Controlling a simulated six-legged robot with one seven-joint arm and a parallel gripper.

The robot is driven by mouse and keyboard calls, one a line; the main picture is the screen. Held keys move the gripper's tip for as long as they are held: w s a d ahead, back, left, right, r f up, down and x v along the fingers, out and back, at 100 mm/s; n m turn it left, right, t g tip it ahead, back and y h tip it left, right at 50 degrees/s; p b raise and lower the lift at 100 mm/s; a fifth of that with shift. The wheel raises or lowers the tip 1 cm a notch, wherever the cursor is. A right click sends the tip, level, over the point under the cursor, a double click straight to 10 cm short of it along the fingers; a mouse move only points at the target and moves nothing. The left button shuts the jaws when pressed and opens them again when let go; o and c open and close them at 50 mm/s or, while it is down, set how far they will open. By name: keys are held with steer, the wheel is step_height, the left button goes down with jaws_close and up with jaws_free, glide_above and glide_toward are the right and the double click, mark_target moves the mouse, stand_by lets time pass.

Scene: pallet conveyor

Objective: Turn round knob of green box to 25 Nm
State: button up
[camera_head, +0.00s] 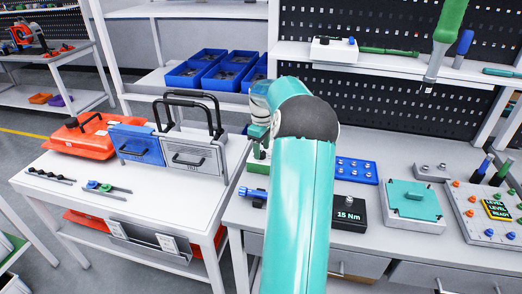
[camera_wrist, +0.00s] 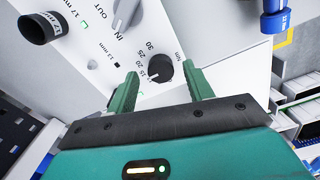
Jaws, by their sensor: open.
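The round black knob (camera_wrist: 160,70) sits on a white panel (camera_wrist: 190,40) in the wrist view, beside a printed Nm scale with 15, 20, 25 and 30. Its white mark points to the lower left, apparently near 15. My gripper (camera_wrist: 162,74) is open, with one green finger on each side of the knob in the picture. I cannot tell whether they touch it. In the head view my teal arm hides most of this area; a partly hidden white and green box (camera_head: 258,168) shows at its left. A black display box (camera_head: 346,214) reads 15 Nm.
A grey IN/OUT knob (camera_wrist: 126,14) and a black 17 mm socket (camera_wrist: 42,27) are close by, with a blue tool (camera_wrist: 275,18) at the upper right. In the head view, a blue tray (camera_head: 356,170) and a teal-topped box (camera_head: 413,203) stand right of my arm.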

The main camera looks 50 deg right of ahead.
steer(key=shift+w+f, duration=0.1)
steer(key=shift+f, duration=0.55)
steer(key=c, duration=1)
steer(key=shift+m, duration=0.4)
steer(key=m, duration=0.5)
steer(key=shift+w, duration=0.1)
steer(key=m, duration=0.5)
steer(key=shift+m, duration=0.4)
steer(key=shift+d, duration=0.1)
